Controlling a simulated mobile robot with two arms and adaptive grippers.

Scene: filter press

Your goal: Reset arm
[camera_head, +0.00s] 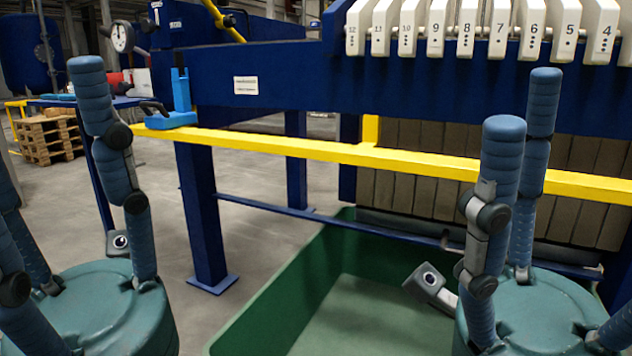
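My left arm stands at the left of the head view, with padded blue links raised up. My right arm stands at the right, also with its links raised, in front of the yellow rail. A small grey part with a round dark lens shows beside my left arm, and another beside my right arm over the green tray. No fingers of either gripper can be made out. I see nothing held.
The blue filter press beam (290,75) carries numbered white plate handles (437,28). A yellow rail (300,148) crosses ahead, with a blue holder (181,95) at its left end. A green tray (290,280) lies below. Pallets (48,138) stand far left; grey floor is open.

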